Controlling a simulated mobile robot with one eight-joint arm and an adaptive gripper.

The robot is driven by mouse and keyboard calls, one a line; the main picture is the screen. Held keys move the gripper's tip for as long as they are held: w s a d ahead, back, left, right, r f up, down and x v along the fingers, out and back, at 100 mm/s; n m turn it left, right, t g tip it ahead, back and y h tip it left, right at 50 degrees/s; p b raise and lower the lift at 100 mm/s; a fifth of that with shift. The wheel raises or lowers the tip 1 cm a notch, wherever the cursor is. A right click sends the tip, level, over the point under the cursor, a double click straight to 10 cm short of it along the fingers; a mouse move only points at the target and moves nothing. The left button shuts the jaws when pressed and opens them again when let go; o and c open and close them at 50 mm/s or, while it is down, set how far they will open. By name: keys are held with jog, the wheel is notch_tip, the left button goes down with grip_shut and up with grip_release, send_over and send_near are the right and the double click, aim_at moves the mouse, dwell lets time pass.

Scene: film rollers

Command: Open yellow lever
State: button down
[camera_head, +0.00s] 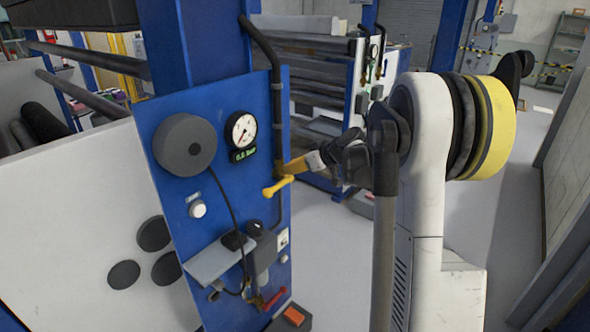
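The yellow lever (277,187) is on the right edge of the blue panel, below the pressure gauge and beside a dark vertical pipe. Its rounded end points down and left. A second yellow-orange piece (298,167) lies just above and right of it; I cannot tell whether it belongs to the valve or to my gripper. My gripper (318,160) reaches in from the right at the lever's height, very close to these yellow parts. Its fingertips are small and partly merged with them, so neither contact nor finger opening is clear.
The blue panel (160,225) carries a round gauge (241,130) with a green display, a grey disc (184,143), a white button (197,208), a small grey shelf (218,258) and a red lever (272,299) low down. Rollers stand behind. Open floor (345,270) lies right of the panel.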

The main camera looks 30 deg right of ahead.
send_over(278, 186)
notch_tip(278, 186, down, 3)
jog(key=shift+s+d+f+b, duration=0.15)
jog(key=shift+f+b, duration=0.75)
jog(key=shift+f, duration=1.15)
jog(key=shift+f, duration=0.15)
